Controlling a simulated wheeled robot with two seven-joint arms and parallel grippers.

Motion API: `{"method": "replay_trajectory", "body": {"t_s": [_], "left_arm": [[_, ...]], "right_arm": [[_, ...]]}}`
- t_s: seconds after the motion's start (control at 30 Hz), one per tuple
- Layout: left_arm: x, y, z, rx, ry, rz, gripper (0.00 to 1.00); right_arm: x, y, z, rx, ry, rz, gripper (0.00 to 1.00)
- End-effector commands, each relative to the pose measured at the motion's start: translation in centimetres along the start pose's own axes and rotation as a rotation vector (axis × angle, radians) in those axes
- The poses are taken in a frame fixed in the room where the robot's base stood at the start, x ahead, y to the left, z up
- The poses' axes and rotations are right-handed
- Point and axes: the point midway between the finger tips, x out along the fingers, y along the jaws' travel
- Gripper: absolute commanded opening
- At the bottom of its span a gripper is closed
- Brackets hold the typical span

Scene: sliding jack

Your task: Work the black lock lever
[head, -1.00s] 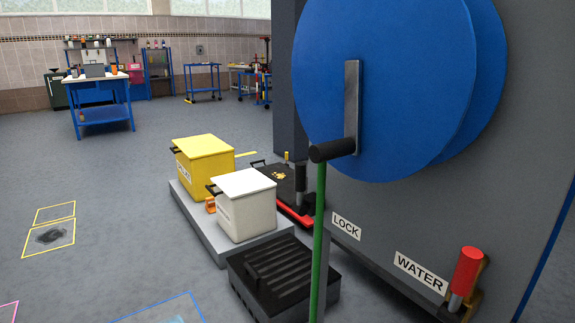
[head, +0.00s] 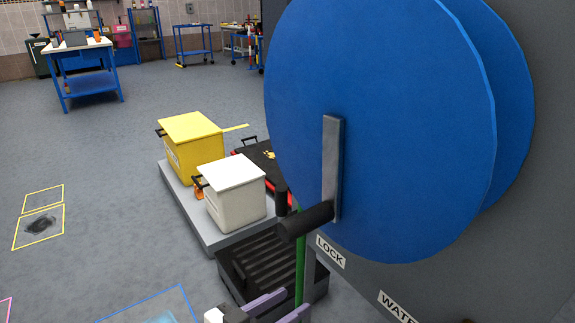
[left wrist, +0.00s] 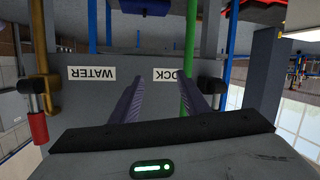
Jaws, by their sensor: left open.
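In the left wrist view, which is upside down, a black lever handle (left wrist: 213,87) stands beside the white LOCK label (left wrist: 168,74), partly behind the right-hand finger. In the head view the LOCK label (head: 330,251) shows below the big blue wheel, and a dark sliver left of the wheel may be the lever. My left gripper (head: 279,307) is low in the head view, its purple-grey fingers apart. My right gripper is not in view.
The blue wheel (head: 400,100) with its black crank handle (head: 306,221) fills the upper right. A green post (head: 300,265) stands close to my fingers. A black slatted box (head: 270,260) and white (head: 235,195) and yellow (head: 190,150) boxes stand behind. A red WATER lever (left wrist: 38,127) also shows.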

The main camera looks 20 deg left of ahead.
Motion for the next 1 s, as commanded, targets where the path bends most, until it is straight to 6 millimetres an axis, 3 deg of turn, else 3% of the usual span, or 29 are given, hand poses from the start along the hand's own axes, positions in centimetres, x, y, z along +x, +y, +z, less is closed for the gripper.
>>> {"method": "replay_trajectory", "body": {"t_s": [0.03,0.1,0.2,0.3,0.53,1.0], "left_arm": [[-0.1,-2.1,-4.3,0.044,0.043,-0.012,0.42],[0.1,-4.9,-7.4,0.086,0.108,-0.018,0.42],[-0.2,-8.2,-11.3,0.135,0.183,-0.021,0.42],[-0.6,-10.4,-13.7,0.166,0.233,-0.021,0.42],[0.3,-11.7,-15.1,0.184,0.269,-0.018,0.42],[7.9,-11.6,-17.1,0.184,0.267,-0.019,0.42]], "right_arm": [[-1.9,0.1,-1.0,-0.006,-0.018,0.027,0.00],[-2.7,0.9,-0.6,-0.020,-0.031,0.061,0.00],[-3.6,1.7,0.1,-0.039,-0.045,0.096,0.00],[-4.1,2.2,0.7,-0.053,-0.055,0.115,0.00],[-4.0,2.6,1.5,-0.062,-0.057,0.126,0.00],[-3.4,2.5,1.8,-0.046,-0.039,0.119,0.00]]}}
